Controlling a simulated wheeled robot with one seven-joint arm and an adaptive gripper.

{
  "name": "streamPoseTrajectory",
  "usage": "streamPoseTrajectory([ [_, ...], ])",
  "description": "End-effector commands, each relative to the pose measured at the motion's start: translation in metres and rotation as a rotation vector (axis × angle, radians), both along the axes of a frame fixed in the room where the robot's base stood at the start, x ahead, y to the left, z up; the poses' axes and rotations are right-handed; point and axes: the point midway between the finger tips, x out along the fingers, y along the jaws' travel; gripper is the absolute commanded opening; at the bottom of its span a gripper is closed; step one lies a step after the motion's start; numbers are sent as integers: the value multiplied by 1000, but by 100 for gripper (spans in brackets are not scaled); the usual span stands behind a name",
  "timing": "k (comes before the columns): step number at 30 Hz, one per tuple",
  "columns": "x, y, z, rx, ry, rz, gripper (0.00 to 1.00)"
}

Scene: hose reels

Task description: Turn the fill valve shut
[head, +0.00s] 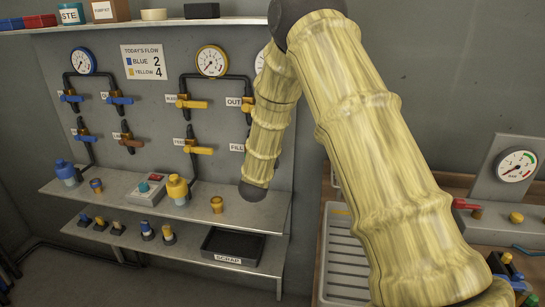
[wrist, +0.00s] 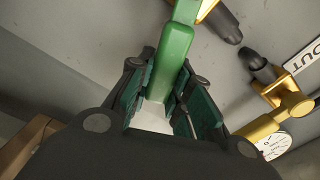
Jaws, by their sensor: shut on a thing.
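In the wrist view, a green valve handle (wrist: 174,58) runs up between the two fingers of my gripper (wrist: 172,100). The dark green finger pads are closed on its lower part. The handle's upper end reaches the top edge, close to an orange fitting (wrist: 212,12). In the head view, the FILL label (head: 237,147) shows on the wall panel just left of my arm. The fill valve beside that label is hidden behind my arm, and so is my gripper. The wrist view shows no FILL label.
The OUT valve (head: 246,105) is above the FILL label; its brass-coloured body (wrist: 285,112) and a gauge (wrist: 273,145) are close right of my gripper. Yellow valves (head: 199,150) line the panel.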

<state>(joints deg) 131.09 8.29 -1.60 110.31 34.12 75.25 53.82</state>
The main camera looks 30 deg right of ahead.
Motion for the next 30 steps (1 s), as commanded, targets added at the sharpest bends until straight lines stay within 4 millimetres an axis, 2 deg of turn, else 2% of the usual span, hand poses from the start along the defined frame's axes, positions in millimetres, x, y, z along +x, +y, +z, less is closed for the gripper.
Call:
streamPoseTrajectory([
  [1, -1, -3, -11, 33, -27, -4, 0],
  [12, -4, -6, -28, 215, -181, -2, 0],
  [30, -5, -6, -33, 298, -252, -2, 0],
])
